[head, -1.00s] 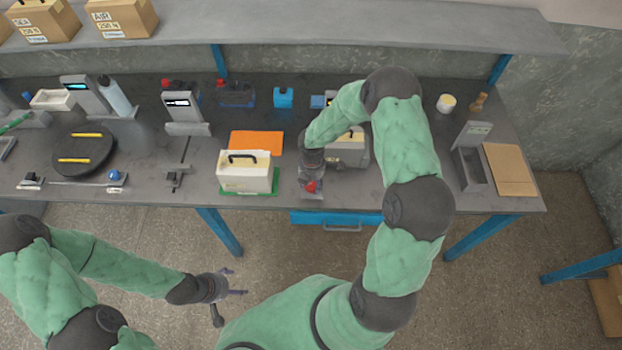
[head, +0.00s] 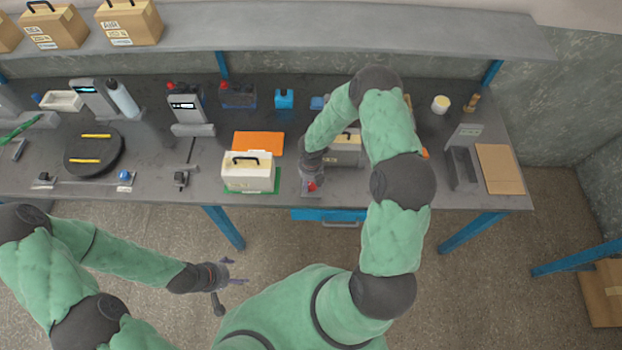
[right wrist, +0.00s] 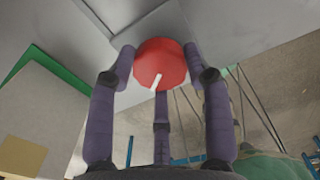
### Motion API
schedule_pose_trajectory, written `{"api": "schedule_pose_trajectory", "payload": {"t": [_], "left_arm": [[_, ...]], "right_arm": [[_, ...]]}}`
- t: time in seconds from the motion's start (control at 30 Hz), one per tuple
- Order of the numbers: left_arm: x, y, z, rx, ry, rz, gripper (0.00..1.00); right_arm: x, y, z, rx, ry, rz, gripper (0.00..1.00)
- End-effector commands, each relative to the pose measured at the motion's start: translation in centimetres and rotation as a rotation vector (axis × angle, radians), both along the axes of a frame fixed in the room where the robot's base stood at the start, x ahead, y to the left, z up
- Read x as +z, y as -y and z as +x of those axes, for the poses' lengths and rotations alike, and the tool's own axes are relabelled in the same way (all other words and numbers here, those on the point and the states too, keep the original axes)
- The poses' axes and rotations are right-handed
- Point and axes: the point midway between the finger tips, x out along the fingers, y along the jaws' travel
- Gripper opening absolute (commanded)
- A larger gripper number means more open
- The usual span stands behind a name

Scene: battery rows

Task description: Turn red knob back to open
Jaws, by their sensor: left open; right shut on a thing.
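The red knob (right wrist: 161,64) shows in the right wrist view, round, with a white mark pointing down and slightly left. It also shows as a small red spot in the head view (head: 311,186), at the front edge of the bench. My right gripper (right wrist: 158,80) is shut on the knob, with its purple fingers around it. In the head view my right gripper (head: 312,174) reaches down over the knob and hides most of its mount. My left gripper (head: 233,278) is open and empty, low in front of the bench, over the floor.
A white battery box (head: 247,178) with a black handle stands on a green mat just left of the knob. A grey box (head: 345,150) stands behind my right gripper. An orange mat (head: 257,143) lies behind the white box. A blue drawer (head: 328,215) is under the bench edge.

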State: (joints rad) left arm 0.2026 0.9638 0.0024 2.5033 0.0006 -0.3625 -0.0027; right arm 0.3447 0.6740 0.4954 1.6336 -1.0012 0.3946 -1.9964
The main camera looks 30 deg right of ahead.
Motion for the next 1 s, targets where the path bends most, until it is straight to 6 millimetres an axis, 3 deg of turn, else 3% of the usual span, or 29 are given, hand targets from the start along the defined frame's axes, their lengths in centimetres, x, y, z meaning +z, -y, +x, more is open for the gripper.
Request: {"api": "schedule_pose_trajectory", "payload": {"t": [0.5, 1.0], "left_arm": [[3.6, 0.0, 0.0, 0.000, 0.000, 0.000, 0.74], [5.7, 0.0, 0.0, 0.000, 0.000, 0.000, 0.74]], "right_arm": [[0.5, 0.3, 0.6, 0.486, 0.009, -0.006, 0.17], [0.5, 0.1, 0.9, 0.872, 0.014, -0.008, 0.17]]}}
